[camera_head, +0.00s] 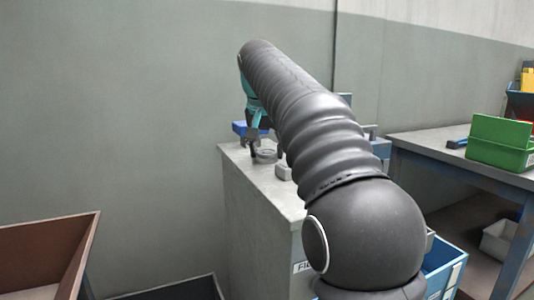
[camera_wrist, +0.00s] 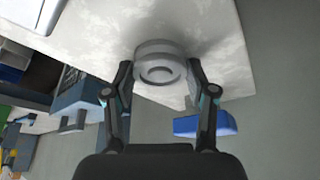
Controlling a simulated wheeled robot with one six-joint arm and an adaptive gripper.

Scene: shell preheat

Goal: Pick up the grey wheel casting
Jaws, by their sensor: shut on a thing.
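The grey wheel casting (camera_wrist: 160,66) is a round, stepped disc with a central hub. It is between the two fingers of my gripper (camera_wrist: 160,82) in the wrist view, and the gripper is shut on it. In the head view the casting (camera_head: 266,155) shows small at the far end of the grey cabinet top, beside my gripper (camera_head: 259,142). My arm hides part of the cabinet top. I cannot tell whether the casting touches the surface.
The pale cabinet top (camera_head: 262,185) holds a grey block (camera_head: 284,171). A blue object (camera_wrist: 205,125) lies past the cabinet edge. A workbench (camera_head: 440,155) with a green bin (camera_head: 500,142) stands at right. A brown bin (camera_head: 45,255) is at lower left.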

